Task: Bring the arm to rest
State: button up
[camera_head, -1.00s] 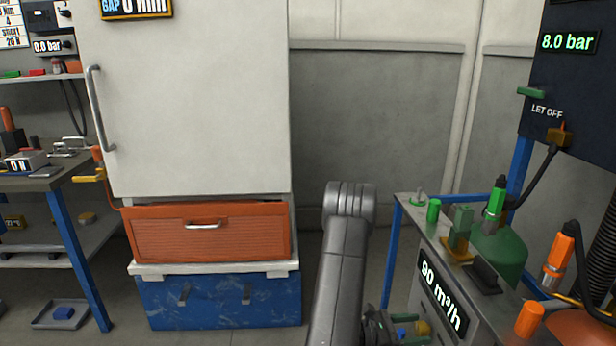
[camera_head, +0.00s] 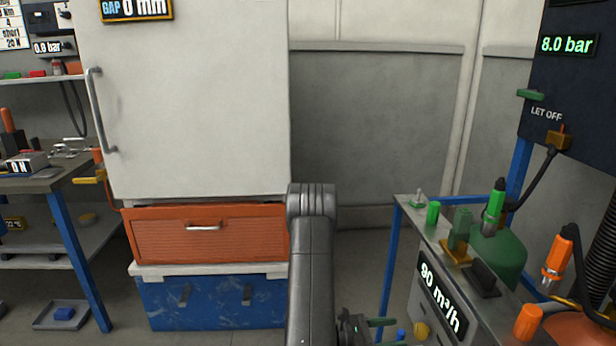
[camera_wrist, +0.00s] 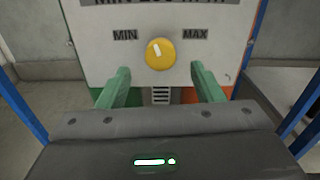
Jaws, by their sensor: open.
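My arm rises from the bottom middle of the head view. My gripper (camera_head: 382,328) shows there only in part, low beside the arm and left of the display cabinet (camera_head: 410,295). In the wrist view my gripper (camera_wrist: 159,88) has its two green fingers spread apart, with nothing between them. Beyond the fingertips is a pale panel (camera_wrist: 95,50) with a yellow knob (camera_wrist: 160,54) between the marks MIN and MAX. I see no contact between the fingers and the knob.
A tall white cabinet (camera_head: 190,100) stands left over an orange drawer (camera_head: 170,235) and a blue chest (camera_head: 210,300). The cabinet reading 90 m³/h stands right, with green and orange fittings on top. Bare floor (camera_head: 355,270) lies between them.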

jog(key=a, duration=0.7)
jog(key=d+b, duration=0.1)
jog(key=d, duration=1.2)
jog(key=shift+w+d, duration=0.1)
jog(key=shift+w, duration=0.1)
jog(key=shift+d+f+m, duration=0.1)
jog(key=shift+m, duration=0.2)
jog(key=m+b, duration=0.1)
jog(key=m, duration=0.1)
jog(key=shift+m+b, duration=0.3)
jog(key=shift+b, duration=0.05)
jog(key=p, duration=0.2)
send_near(417, 332)
jog(key=a, duration=0.3)
jog(key=shift+a, duration=0.2)
